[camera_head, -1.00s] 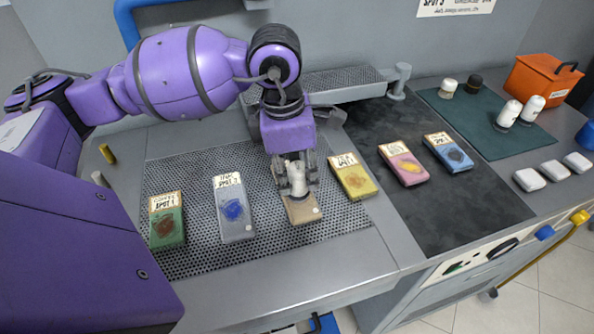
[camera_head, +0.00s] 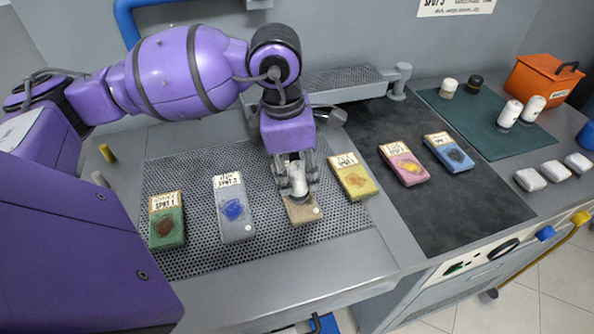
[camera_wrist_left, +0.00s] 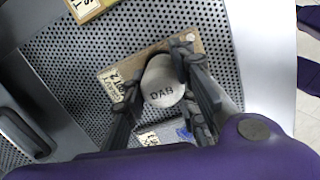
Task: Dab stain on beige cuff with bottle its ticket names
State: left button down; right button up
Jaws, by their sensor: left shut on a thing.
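My left gripper (camera_head: 297,187) is shut on a white bottle (camera_head: 299,183) and holds it over the beige cuff (camera_head: 304,213). In the left wrist view the bottle's pale round end (camera_wrist_left: 163,88) reads "DAB". The beige cuff (camera_wrist_left: 197,46) lies flat on the perforated board there, and its ticket (camera_wrist_left: 122,92) seems to read "SPOT 2"; its smaller print is unclear. The bottle and fingers hide the middle of the cuff, so its stain does not show. I cannot tell whether the bottle touches the cloth. My right gripper is not in view.
Green (camera_head: 167,229), grey (camera_head: 234,210) and yellow (camera_head: 353,179) cuffs share the perforated board (camera_head: 200,262). Pink (camera_head: 404,166) and blue (camera_head: 448,153) cuffs lie on the dark mat (camera_head: 440,215). Several bottles stand on the green mat (camera_head: 482,130), near an orange box (camera_head: 540,82).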

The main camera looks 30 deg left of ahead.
pick_arm(q)
jog(key=shift+r+p, duration=1.5)
jog(key=shift+r, duration=1.95)
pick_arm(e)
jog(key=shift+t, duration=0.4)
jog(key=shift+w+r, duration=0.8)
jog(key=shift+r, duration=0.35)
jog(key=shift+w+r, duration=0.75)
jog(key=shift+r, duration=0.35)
